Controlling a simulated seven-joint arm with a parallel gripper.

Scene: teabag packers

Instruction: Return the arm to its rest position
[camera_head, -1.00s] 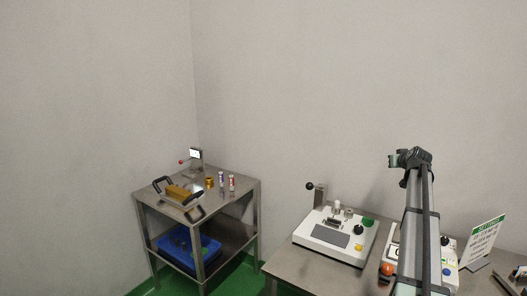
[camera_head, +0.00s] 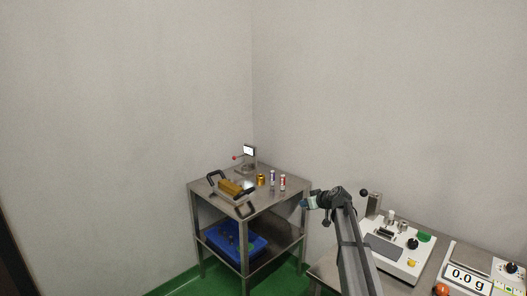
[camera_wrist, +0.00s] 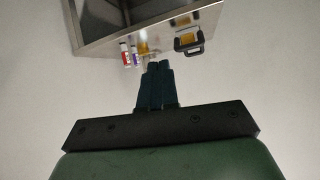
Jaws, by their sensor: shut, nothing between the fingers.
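My arm rises from the lower right in the head view, and my gripper (camera_head: 309,201) is at its end, in front of the right edge of the steel side table (camera_head: 262,200). In the wrist view my gripper (camera_wrist: 159,66) has its two dark fingers together with nothing between them. Behind the fingertips, the side table (camera_wrist: 105,28) appears upside down, with a red-and-white tube (camera_wrist: 126,56) and a gold item in a black-handled tray (camera_wrist: 188,42) on it. The fingers look apart from all of these.
The side table holds a black-handled tray with a gold block (camera_head: 232,187), a gold cylinder (camera_head: 260,180), two small tubes (camera_head: 272,178) and a small screen (camera_head: 249,151). A blue crate (camera_head: 258,245) sits on its lower shelf.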

